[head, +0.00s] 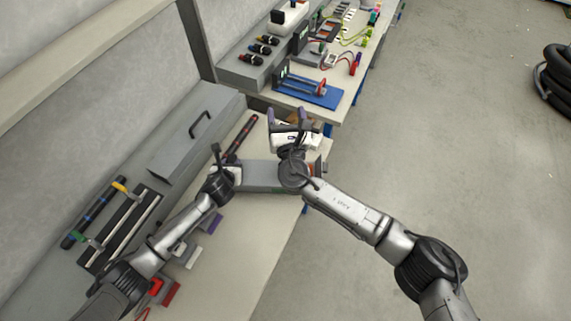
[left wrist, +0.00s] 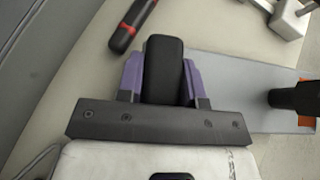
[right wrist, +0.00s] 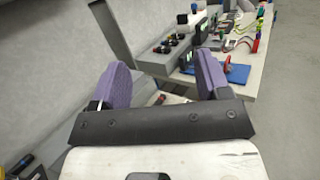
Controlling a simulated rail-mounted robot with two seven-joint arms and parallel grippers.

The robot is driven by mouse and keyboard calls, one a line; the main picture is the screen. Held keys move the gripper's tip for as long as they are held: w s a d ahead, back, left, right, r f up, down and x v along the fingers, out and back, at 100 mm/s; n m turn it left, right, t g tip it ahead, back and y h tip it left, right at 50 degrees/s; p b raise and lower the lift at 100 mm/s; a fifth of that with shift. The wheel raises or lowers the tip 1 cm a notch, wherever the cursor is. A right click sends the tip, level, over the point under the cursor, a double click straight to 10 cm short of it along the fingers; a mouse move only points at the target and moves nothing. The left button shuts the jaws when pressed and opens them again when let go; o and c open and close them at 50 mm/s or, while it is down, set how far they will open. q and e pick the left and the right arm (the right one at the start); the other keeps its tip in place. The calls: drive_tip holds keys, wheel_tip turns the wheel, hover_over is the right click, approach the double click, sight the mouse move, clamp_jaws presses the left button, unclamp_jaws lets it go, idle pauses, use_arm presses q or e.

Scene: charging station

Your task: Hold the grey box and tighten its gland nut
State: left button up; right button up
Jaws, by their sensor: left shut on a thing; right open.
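The grey box (head: 264,176) lies on the near bench between my arms, partly covered by my right arm. Its flat grey side also shows in the left wrist view (left wrist: 235,82). My left gripper (head: 222,182) is at the box's left end. In the left wrist view its purple fingers (left wrist: 162,85) are shut on a black block-shaped piece (left wrist: 163,62); whether this joins the box is unclear. My right gripper (head: 286,117) is open and empty, beyond the box. Its spread purple fingers (right wrist: 162,80) show in the right wrist view. I cannot make out the gland nut with certainty.
A black and red rod (head: 241,137) lies just beyond my left gripper. A grey case with a handle (head: 196,135) stands at the left. A blue stand (head: 310,90) is on the far bench. Red and white blocks lie near my left arm. The bench's front middle is clear.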

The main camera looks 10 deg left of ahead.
drive_tip(key=s+d+f+m+g+h, duration=0.1)
drive_tip(key=s+f+g+h, duration=0.1)
drive_tip(key=s+f+g, duration=0.4)
drive_tip(key=s+f+m+g+h, duration=0.1)
drive_tip(key=s+f+g+h, duration=0.2)
drive_tip(key=f, duration=0.6)
drive_tip(key=shift+n+g, duration=0.5)
drive_tip(key=shift+n, duration=0.2)
drive_tip(key=x, duration=1.2)
drive_tip(key=shift+d, duration=0.3)
drive_tip(key=shift+w, duration=0.1)
